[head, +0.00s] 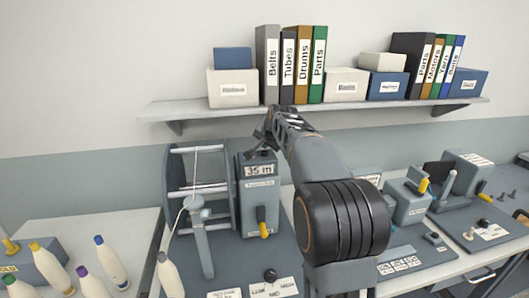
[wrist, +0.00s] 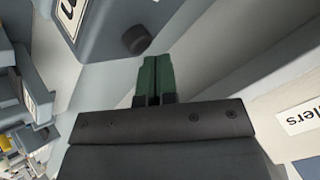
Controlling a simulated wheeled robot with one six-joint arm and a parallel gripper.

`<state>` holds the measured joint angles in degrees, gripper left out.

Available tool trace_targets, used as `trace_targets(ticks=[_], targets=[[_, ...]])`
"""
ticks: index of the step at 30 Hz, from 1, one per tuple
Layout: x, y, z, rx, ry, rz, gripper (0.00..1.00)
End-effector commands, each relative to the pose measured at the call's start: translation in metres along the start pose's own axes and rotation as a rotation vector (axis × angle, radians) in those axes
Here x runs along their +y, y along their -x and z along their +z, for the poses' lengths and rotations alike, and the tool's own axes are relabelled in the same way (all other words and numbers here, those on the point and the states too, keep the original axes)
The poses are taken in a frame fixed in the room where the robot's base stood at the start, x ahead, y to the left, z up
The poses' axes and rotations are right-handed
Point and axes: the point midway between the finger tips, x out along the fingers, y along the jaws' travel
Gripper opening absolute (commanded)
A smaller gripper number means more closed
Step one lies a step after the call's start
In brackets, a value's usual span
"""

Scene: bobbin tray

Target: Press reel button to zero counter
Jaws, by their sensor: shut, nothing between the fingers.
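The reel (head: 200,190) stands at the left of the bench in the head view, with a grey counter box (head: 248,190) at its right. The counter display (head: 259,169) seems to read "35 m". My gripper (head: 266,132) is just above the top of this box and partly hides it. In the wrist view, the green fingertips of my gripper (wrist: 155,68) are shut together and empty. A dark round button (wrist: 136,39) sticks out of the grey box (wrist: 105,22) just beyond and left of the tips. They appear close, but I cannot tell whether they touch.
A wall shelf (head: 330,108) with binders and boxes hangs behind and above my arm. A yellow-tipped crank handle (head: 263,222) is on the counter box's front. Several bobbins (head: 113,262) stand at left. Other bench devices (head: 405,202) stand at right.

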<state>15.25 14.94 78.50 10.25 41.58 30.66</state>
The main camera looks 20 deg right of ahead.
Motion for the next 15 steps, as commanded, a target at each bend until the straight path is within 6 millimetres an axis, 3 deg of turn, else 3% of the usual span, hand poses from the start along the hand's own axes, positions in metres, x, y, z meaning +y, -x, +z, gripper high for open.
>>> trace_targets(ticks=[15], targets=[[0.0033,-0.0045,0.0033,0.000,0.000,0.000,0.00]])
